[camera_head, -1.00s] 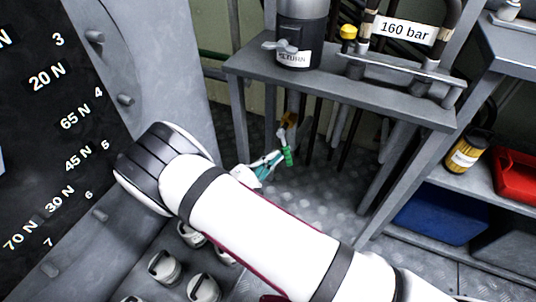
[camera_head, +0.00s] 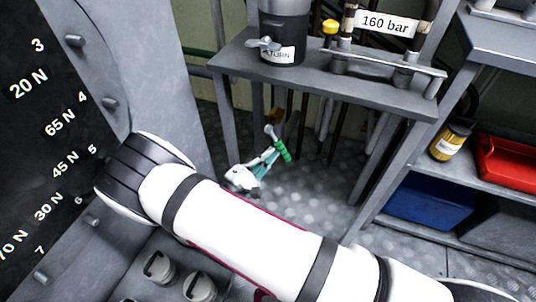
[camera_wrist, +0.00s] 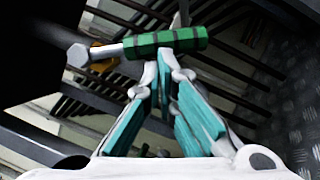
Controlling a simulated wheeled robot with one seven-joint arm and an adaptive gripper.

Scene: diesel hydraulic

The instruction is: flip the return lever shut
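The return lever (camera_head: 264,44) is a small grey handle at the front left of a dark cylinder (camera_head: 284,20), partly over its white label, whose end reads "URN". It points left, roughly level. My gripper (camera_head: 276,152) is below the shelf, lower than the lever and well apart from it. Its teal-padded fingers come together on the green handle (camera_wrist: 165,42) of a tool with a metal shaft and a hex-shaped end (camera_wrist: 78,55). The tool also shows in the head view (camera_head: 283,151), its shaft pointing up and left. The wrist view does not show the lever.
The grey shelf (camera_head: 235,66) stands above my gripper, with legs and dark pipes below it. Pipes with a "160 bar" sign (camera_head: 386,24) and a yellow cap (camera_head: 330,27) are right of the cylinder. A grey panel with a dark force chart (camera_head: 40,150) stands left.

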